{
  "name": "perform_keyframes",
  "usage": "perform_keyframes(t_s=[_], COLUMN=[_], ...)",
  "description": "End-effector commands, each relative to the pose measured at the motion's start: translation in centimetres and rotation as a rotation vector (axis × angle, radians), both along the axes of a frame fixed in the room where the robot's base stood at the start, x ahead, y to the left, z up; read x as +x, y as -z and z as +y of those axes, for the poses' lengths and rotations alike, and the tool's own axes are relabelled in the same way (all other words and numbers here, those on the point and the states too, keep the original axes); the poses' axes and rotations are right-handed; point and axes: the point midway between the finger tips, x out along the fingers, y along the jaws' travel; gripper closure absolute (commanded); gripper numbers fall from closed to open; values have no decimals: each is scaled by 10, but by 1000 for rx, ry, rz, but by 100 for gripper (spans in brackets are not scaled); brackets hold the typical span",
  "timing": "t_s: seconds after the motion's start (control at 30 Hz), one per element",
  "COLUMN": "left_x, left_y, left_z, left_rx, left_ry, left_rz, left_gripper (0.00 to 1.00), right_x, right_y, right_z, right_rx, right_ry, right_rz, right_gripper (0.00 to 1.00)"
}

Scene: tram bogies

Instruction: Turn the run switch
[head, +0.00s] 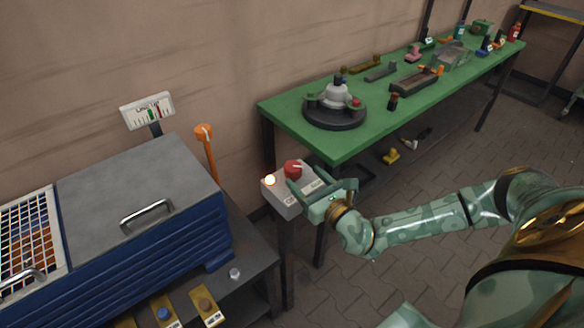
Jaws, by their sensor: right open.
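The run switch (292,168) is a red knob on top of a small grey box (287,200) on a post, at the centre of the head view. I cannot tell whether a finger touches the knob. The fingers hide part of the box top. My left gripper is not in view.
A blue-sided machine with a grey lid (140,190) and an orange lever (206,145) stands at left. A green table (290,110) bearing a round fixture (335,105) and several parts runs behind. The tiled floor (400,265) at lower right shows bare patches.

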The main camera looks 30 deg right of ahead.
Motion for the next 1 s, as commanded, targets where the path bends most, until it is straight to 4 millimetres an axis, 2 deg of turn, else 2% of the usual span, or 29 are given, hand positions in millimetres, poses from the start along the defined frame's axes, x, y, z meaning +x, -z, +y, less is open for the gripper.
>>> perform_keyframes(t_s=[0.1,0.3,0.67,0.7,0.8,0.87,1.0], left_x=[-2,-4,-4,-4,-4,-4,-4], left_y=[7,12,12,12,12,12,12], left_z=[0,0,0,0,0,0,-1], left_rx=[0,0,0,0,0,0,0], left_ry=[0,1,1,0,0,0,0], left_rz=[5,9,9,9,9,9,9], left_gripper=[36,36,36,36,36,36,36], right_x=[28,56,64,63,63,63,63], right_y=[1,1,0,0,0,0,0], right_z=[0,0,-1,-1,-1,-1,-1], right_rx=[-1,1,0,0,0,0,0], right_ry=[1,1,0,1,1,1,2], right_rz=[-3,0,2,2,1,1,1], right_gripper=[36,36,36,39,67,81,81])
